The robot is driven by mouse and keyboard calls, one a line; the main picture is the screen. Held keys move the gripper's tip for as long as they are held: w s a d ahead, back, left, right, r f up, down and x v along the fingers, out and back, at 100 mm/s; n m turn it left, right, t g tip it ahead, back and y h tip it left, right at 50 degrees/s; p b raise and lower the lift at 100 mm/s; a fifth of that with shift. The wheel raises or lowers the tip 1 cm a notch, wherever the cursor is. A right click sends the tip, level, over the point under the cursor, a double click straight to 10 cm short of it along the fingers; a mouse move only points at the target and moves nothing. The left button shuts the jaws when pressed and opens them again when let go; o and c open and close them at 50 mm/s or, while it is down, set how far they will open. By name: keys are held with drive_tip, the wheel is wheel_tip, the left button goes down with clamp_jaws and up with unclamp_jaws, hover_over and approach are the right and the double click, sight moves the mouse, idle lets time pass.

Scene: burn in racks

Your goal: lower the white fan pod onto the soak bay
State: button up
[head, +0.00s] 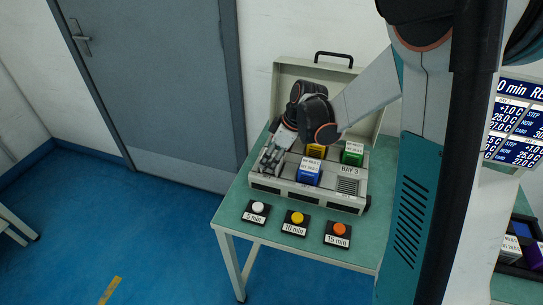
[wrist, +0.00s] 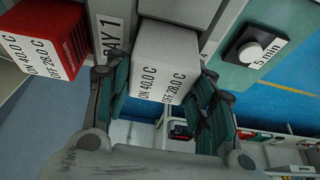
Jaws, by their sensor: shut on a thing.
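In the wrist view the white fan pod (wrist: 165,62), labelled ON 40.0 C and OFF 28.0 C, sits between the two fingers of my gripper (wrist: 160,98). The fingers are shut on its sides. A grey panel marked BAY 1 (wrist: 112,30) is right beside the pod. In the head view my gripper (head: 273,157) is over the left part of the open case (head: 300,190) on the bench. The white pod cannot be made out clearly there. Whether the pod touches the bay floor is hidden, and no label names the soak bay.
A red pod (wrist: 45,40) is left of BAY 1. White (head: 258,207), yellow (head: 297,217) and orange (head: 340,229) timer buttons line the bench front.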

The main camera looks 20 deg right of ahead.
drive_tip(key=shift+f, duration=0.1)
idle(0.3)
drive_tip(key=o, duration=1.3)
drive_tip(key=v, duration=1.2)
drive_tip(key=shift+a, duration=0.1)
drive_tip(key=s+a+r+m+t+h, duration=0.1)
drive_tip(key=s+a+r+m, duration=0.2)
drive_tip(key=s+a+r, duration=0.35)
drive_tip(key=s+d+m+t+h, duration=0.1)
drive_tip(key=s+m, duration=0.1)
drive_tip(key=s, duration=0.2)
drive_tip(key=s+d+f+m+t+h, duration=0.1)
drive_tip(key=s+m, duration=0.2)
drive_tip(key=s, duration=0.2)
drive_tip(key=s+f+m+t, duration=0.1)
drive_tip(key=s+m, duration=0.1)
drive_tip(key=s, duration=0.2)
drive_tip(key=shift+s+d+f+m+h, duration=0.2)
drive_tip(key=shift+s+d+m+h, duration=0.15)
drive_tip(key=shift+d+m+h, duration=0.05)
